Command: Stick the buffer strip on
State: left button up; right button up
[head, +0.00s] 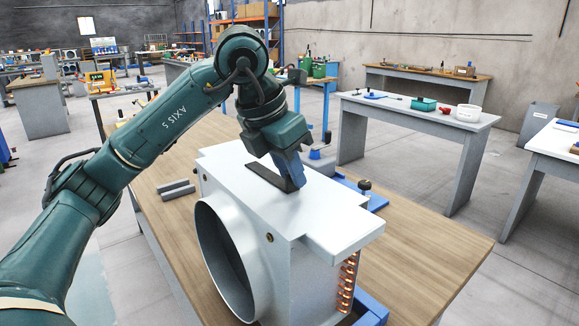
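A white box-shaped unit (325,213) with a large round duct opening (226,262) on its left side and copper tubes (347,283) at its lower right stands on the wooden table. A dark flat buffer strip (268,177) lies on or just at its top face. My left gripper (291,176) points down with its blue fingers at the right end of this strip. The fingers overlap in this view, so I cannot tell whether they grip it or only touch it. Two more grey strips (176,188) lie on the table to the left. My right gripper is not in view.
The wooden table (440,245) is bare to the right of the unit. A blue fixture with a dark knob (365,186) stands behind the unit. A blue support (371,306) shows below it. Other workbenches (420,115) stand farther back, apart from this table.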

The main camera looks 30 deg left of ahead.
pick_arm(q)
jog(key=shift+o, duration=0.9)
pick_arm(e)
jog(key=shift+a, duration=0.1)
pick_arm(q)
jog(key=p+v, duration=0.1)
jog(key=v, duration=1.2)
jog(key=shift+p, duration=0.4)
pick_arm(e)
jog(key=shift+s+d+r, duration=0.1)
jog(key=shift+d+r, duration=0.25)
pick_arm(q)
jog(key=shift+s+r, duration=0.1)
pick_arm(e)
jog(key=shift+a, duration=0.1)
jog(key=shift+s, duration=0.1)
